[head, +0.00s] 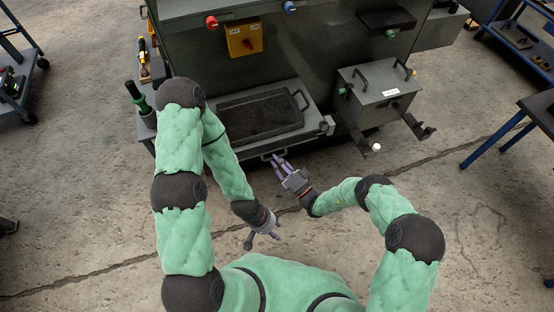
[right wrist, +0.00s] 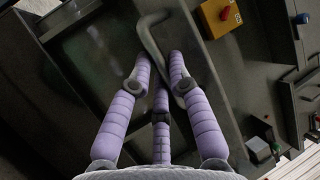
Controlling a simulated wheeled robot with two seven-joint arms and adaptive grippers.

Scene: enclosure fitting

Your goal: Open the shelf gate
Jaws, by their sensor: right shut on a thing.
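The shelf gate (head: 302,141) is the grey strip along the front edge of the shelf, below the dark tray; it looks closed against the shelf. A grey bent-bar handle (right wrist: 152,38) on it shows in the right wrist view. My right gripper (head: 279,162) has its purple fingers at the gate's front, and in the right wrist view the fingers (right wrist: 162,75) are closed around the handle, which runs between them. My left gripper (head: 262,237) is lower, apart from the gate and empty, with its fingers spread.
A dark tray (head: 297,98) with a handle lies on the shelf behind the gate. A grey box (head: 378,97) with handles stands to the right on a bracket. A green-handled tool (head: 139,97) stands at the left. A yellow switch box (head: 243,39) is above. Open floor lies in front.

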